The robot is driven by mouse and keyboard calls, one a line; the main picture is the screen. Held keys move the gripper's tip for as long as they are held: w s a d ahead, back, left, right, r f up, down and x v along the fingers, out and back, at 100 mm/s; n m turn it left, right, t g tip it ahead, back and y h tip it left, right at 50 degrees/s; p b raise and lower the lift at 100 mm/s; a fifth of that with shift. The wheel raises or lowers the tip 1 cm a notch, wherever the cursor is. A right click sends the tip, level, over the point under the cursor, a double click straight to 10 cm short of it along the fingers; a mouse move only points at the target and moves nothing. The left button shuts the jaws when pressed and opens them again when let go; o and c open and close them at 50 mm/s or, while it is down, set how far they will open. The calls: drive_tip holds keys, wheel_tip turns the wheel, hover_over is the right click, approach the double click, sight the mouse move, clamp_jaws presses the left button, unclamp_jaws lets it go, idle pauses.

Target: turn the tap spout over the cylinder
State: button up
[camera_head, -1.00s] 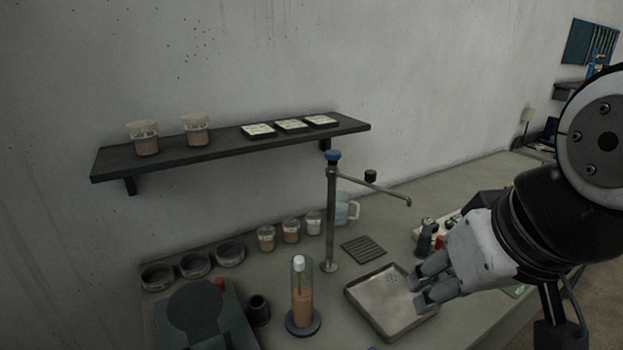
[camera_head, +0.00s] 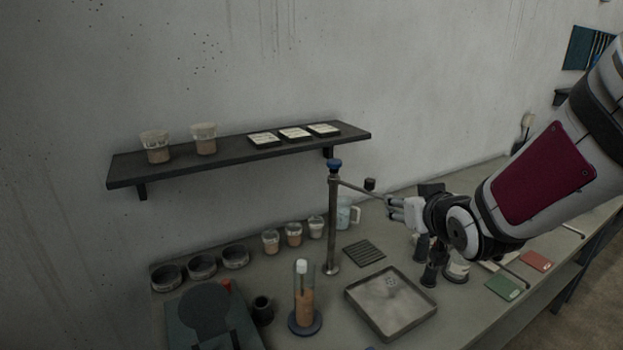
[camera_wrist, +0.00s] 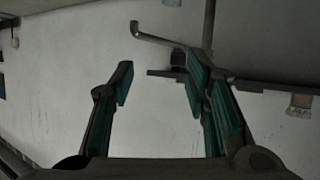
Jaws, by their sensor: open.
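The tap is a thin metal post (camera_head: 332,235) with a blue cap, standing on the bench. Its spout (camera_head: 358,188) points right, away from the cylinder. The clear cylinder (camera_head: 305,305) holds brown contents and stands upright on a round blue-grey base, in front and left of the post. My gripper (camera_head: 390,208) is open and empty at the spout's outer end. In the wrist view the spout (camera_wrist: 158,40) runs beyond my open fingers (camera_wrist: 158,80), its bent tip to the left; one finger hides its inner part. I cannot tell whether they touch.
A square metal tray (camera_head: 391,330) lies below the spout, with a dark grate (camera_head: 364,252) behind it. Several jars and dishes line the wall. A black shelf (camera_head: 240,153) hangs above. Dark bottles (camera_head: 432,270) stand under my arm. A clear jug (camera_head: 345,213) is behind the post.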

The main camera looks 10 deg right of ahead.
sight(372, 185)
drive_tip(key=w+a+t+y+b, duration=0.1)
drive_tip(key=w, duration=0.4)
drive_tip(key=w+a+f+t+y+b, duration=0.1)
drive_tip(key=w+t+b, duration=0.1)
drive_tip(key=w, duration=0.3)
drive_tip(key=w+a+f+n+t+y+b, duration=0.1)
drive_tip(key=w+b, duration=0.1)
drive_tip(key=w, duration=0.3)
drive_tip(key=shift+f+t, duration=0.2)
drive_tip(key=shift+t, duration=0.2)
idle(0.3)
clamp_jaws()
